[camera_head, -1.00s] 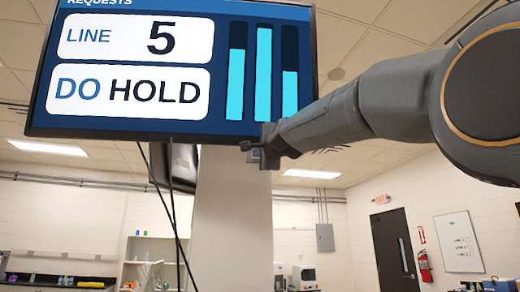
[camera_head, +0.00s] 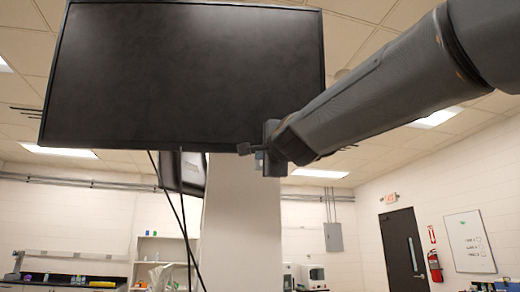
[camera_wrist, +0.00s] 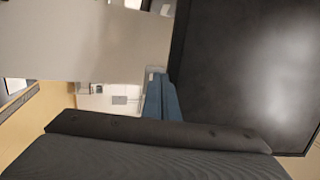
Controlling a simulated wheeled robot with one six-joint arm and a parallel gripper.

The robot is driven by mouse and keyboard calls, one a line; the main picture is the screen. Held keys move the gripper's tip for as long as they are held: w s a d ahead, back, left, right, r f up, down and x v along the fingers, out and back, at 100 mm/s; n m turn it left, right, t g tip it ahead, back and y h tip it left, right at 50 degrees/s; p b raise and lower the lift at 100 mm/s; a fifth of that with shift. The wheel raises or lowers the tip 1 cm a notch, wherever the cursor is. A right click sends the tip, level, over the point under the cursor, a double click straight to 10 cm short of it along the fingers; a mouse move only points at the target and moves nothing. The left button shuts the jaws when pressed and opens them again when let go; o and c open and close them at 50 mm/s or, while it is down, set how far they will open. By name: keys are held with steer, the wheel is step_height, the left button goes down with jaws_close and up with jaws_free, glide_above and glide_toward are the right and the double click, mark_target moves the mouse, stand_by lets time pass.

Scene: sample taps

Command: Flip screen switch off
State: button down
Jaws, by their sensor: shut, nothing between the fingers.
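The screen (camera_head: 185,75) is dark and blank, hanging at upper left in the head view. It fills the right side of the wrist view (camera_wrist: 250,75). My gripper (camera_head: 245,149) is shut and empty at the screen's lower right edge. A small grey-blue piece (camera_head: 259,160) shows beside the gripper, just below that edge. I cannot tell whether it is the switch or whether the gripper touches it.
A second, smaller monitor (camera_head: 184,172) is behind. A dark door (camera_head: 404,250) and a red extinguisher (camera_head: 435,266) are far off at right.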

steer(key=shift+s+a+f, duration=0.1)
steer(key=shift+s+f, duration=0.1)
steer(key=shift+s, duration=0.35)
steer(key=shift+s+a+f, duration=0.1)
steer(key=shift+s+f, duration=0.1)
steer(key=shift+s, duration=0.35)
